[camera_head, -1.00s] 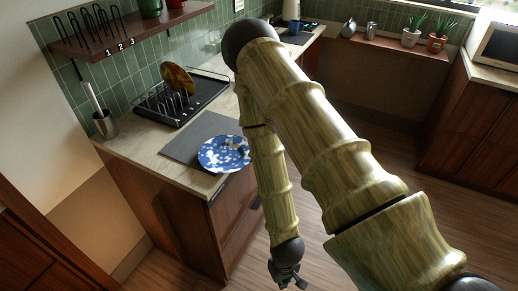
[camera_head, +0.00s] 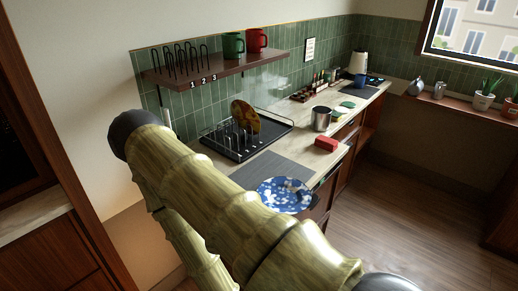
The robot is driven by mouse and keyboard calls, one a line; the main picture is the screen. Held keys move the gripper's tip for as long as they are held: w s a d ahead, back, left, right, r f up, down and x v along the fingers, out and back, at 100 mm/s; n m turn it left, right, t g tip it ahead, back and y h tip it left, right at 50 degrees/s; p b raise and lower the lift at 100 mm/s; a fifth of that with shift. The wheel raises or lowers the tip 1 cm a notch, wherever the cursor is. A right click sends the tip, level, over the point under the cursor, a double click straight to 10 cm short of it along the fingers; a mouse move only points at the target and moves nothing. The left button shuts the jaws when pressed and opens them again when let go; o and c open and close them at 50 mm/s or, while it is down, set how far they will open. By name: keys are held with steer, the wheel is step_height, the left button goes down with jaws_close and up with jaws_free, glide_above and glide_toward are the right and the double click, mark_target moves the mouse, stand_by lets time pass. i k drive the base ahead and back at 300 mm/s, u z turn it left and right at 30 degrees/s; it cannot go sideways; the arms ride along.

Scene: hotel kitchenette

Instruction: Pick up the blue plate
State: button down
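The blue plate (camera_head: 284,194), with white speckles, lies on a grey mat (camera_head: 262,170) near the front edge of the counter. My arm crosses the lower left of the view and lies in front of the counter's near end. Its near part passes close below the plate in the picture. My gripper is out of view, below the frame or behind my arm, so its state does not show.
A black dish rack (camera_head: 270,133) holds a brown plate (camera_head: 245,118) behind the mat. A red block (camera_head: 326,144) and a metal pot (camera_head: 321,119) stand to the right. Open floor (camera_head: 420,190) lies right.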

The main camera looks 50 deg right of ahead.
mark_target(283, 195)
steer(key=u, duration=2.2)
steer(key=k, duration=2.55)
steer(key=z, duration=1.65)
